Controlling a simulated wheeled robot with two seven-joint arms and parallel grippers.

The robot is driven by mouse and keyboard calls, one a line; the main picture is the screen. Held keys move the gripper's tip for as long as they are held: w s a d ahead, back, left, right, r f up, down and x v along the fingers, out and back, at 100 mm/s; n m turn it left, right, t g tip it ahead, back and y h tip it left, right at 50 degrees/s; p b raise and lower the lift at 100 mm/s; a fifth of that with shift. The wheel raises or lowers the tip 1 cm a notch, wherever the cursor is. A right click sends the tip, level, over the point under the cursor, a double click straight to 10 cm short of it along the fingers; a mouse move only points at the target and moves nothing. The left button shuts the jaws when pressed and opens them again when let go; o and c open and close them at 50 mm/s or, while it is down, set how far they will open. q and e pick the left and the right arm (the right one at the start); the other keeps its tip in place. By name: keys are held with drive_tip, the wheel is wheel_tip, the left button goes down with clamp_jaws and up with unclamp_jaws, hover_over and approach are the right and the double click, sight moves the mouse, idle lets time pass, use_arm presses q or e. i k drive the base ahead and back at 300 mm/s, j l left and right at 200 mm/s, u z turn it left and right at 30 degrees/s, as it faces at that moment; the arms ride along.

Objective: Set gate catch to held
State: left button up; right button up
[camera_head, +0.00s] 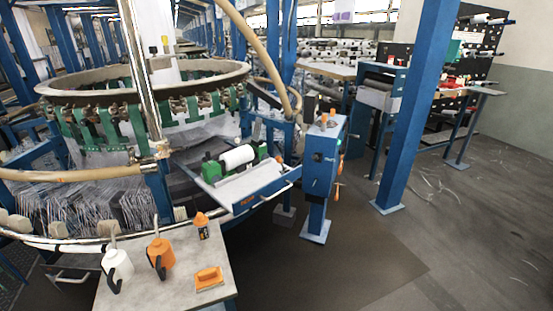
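I cannot pick out the gate catch for certain, and its state cannot be read here. The circular loom (150,80) stands at left, with a ring of green and dark parts under its round rim. Neither of my grippers is in view.
A blue column (415,110) stands at right. The floor (460,240) there is mostly clear, with scattered thread scraps.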

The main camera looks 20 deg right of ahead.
sight(278, 159)
drive_tip(key=l+u, duration=0.15)
drive_tip(key=u, duration=0.3)
drive_tip(key=l+u, duration=0.15)
drive_tip(key=u, duration=0.3)
drive_tip(key=l+u, duration=0.2)
drive_tip(key=l, duration=0.25)
drive_tip(key=k+l+u, duration=0.15)
drive_tip(key=l, duration=0.25)
drive_tip(key=k+l+u, duration=0.2)
drive_tip(key=l, duration=0.2)
drive_tip(key=l+u, duration=0.2)
drive_tip(key=l, duration=0.25)
drive_tip(key=k+l+u, duration=0.2)
drive_tip(key=l, duration=0.15)
